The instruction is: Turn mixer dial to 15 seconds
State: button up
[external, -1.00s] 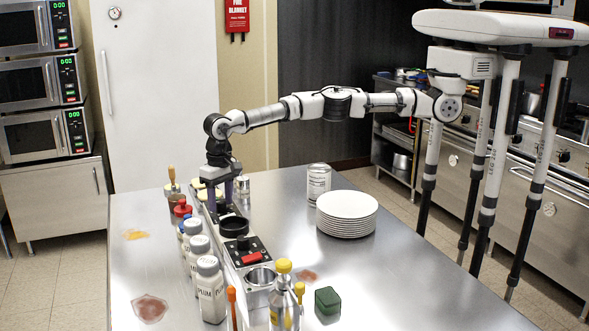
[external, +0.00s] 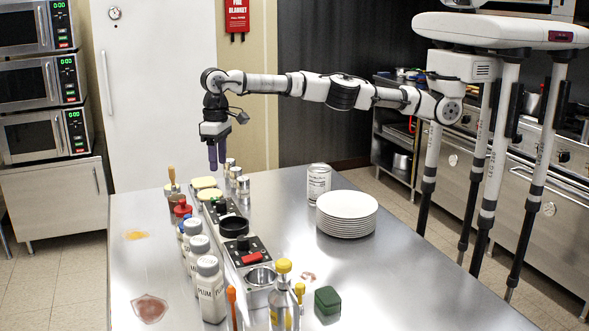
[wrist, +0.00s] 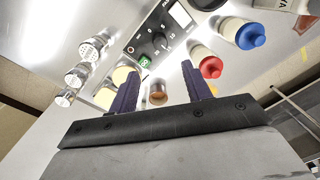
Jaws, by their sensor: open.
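The mixer's black control panel (wrist: 150,35) shows in the wrist view with a dark round dial (wrist: 158,41) and small white numerals around it. Which numeral the dial points at is too small to tell. A green button (wrist: 145,62) sits beside the dial; the panel's green button also shows in the external view (external: 221,206). My gripper (wrist: 160,70) is open, with nothing between its purple fingers. In the external view my gripper (external: 217,169) hangs fingers down above the far end of the mixer row, clear of the panel.
The table's right front is clear.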

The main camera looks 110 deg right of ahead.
jog(key=s+a+f+y+b, duration=0.1)
jog(key=a+y+b, duration=0.1)
jog(key=a, duration=1.6)
jog(key=s+a+f+y+b, duration=0.1)
jog(key=a+y, duration=0.4)
jog(key=a, duration=1.3)
jog(key=shift+s+f+y+b, duration=0.3)
jog(key=shift+s+f+b, duration=0.05)
jog(key=shift+f+b, duration=0.4)
jog(key=shift+d, duration=0.1)
